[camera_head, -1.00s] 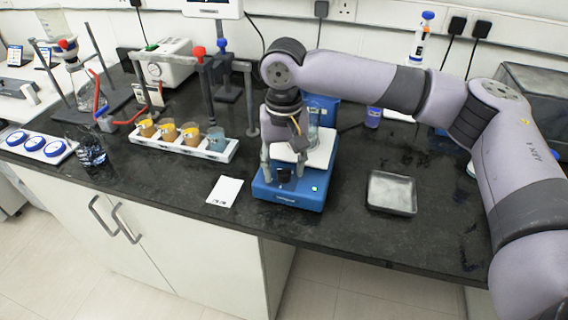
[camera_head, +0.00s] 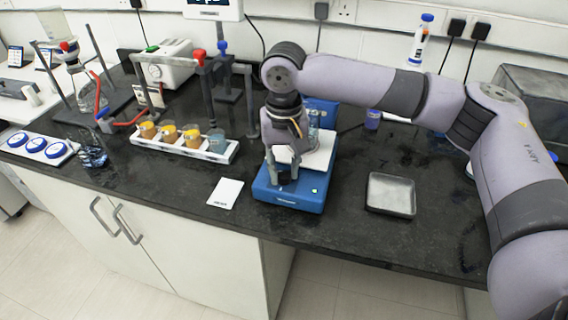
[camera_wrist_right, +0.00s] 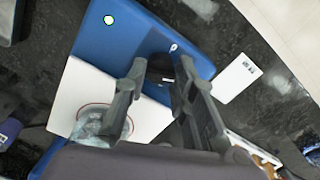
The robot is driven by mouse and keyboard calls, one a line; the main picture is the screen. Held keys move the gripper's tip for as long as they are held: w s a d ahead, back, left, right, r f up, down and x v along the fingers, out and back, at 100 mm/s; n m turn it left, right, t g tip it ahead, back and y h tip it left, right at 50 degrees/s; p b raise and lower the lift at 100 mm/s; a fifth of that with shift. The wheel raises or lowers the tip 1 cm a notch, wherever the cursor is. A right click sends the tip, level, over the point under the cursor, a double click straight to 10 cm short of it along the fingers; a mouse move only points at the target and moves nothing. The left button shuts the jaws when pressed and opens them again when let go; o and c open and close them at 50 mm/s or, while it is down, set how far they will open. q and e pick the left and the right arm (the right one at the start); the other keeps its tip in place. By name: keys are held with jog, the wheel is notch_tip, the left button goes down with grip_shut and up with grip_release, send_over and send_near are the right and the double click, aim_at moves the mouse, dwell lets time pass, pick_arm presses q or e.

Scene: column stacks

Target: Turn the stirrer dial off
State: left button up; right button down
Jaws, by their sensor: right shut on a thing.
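The blue stirrer (camera_head: 300,198) with a white top plate (camera_head: 322,152) stands near the front edge of the bench. A small green light (camera_head: 315,190) glows on its front. A clear glass vessel (camera_head: 313,124) stands on the plate; it also shows in the right wrist view (camera_wrist_right: 92,128). My right gripper (camera_head: 284,181) reaches down over the stirrer's front left part. I cannot read the dial's setting. My left gripper is not in view.
A white card (camera_head: 225,193) lies left of the stirrer, and a metal tray (camera_head: 391,194) lies to its right. A white rack (camera_head: 190,148) with several beakers stands at left. Clamp stands (camera_head: 227,90) rise behind. Bare bench lies between stirrer and tray.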

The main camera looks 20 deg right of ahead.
aim_at(284, 171)
jog(key=n+p, duration=0.3)
jog(key=p, duration=0.2)
jog(key=n+p, duration=0.3)
jog(key=p, duration=0.2)
jog(key=n+p, duration=0.3)
jog(key=p, duration=0.2)
jog(key=shift+r+n, duration=0.25)
jog(key=shift+n, duration=0.15)
jog(key=shift+f+n+p, duration=0.2)
jog(key=shift+n+p, duration=1.3)
jog(key=shift+n, duration=0.3)
jog(key=c, duration=1.3)
grip_release()
jog(key=shift+r, duration=3.95)
